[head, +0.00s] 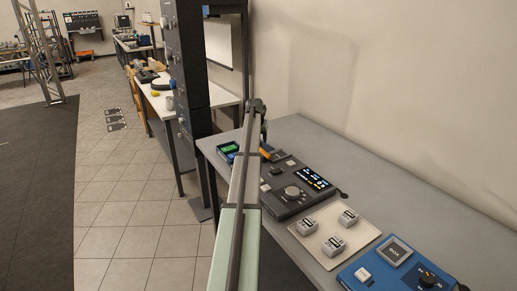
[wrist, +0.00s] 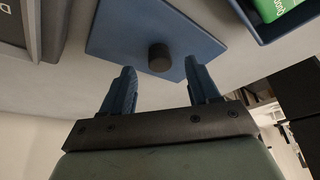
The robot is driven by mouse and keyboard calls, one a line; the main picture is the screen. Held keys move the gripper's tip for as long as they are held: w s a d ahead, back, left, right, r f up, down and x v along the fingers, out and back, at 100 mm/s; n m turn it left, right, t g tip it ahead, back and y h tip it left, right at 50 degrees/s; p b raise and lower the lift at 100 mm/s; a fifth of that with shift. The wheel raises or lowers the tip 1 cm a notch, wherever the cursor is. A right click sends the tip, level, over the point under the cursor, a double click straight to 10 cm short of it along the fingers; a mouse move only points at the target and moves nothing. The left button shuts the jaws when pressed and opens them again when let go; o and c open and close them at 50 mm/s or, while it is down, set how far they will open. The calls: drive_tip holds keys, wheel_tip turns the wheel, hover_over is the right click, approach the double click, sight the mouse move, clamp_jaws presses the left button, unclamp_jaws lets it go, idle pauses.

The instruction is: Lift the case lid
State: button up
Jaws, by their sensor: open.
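The case lid (wrist: 120,30) is a flat blue panel with a dark round knob (wrist: 159,57) near one edge, seen in the wrist view. My gripper (wrist: 159,72) is open, its two blue fingers apart with the knob in line with the gap between them. Nothing is held, and I cannot tell how far the fingertips are from the knob. In the head view my arm hides the lid, and only a little of my gripper (head: 264,128) shows beyond it, over the bench.
On the grey bench (head: 400,190), a blue tray (head: 221,147) with a green item sits beside my arm. A dark console (head: 308,198), a pale plate with several switch blocks (head: 323,257) and a blue box panel (head: 357,270) stand nearer. Bench space along the wall is clear.

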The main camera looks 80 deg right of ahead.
drive_tip(key=shift+x, duration=1.2)
clamp_jaws()
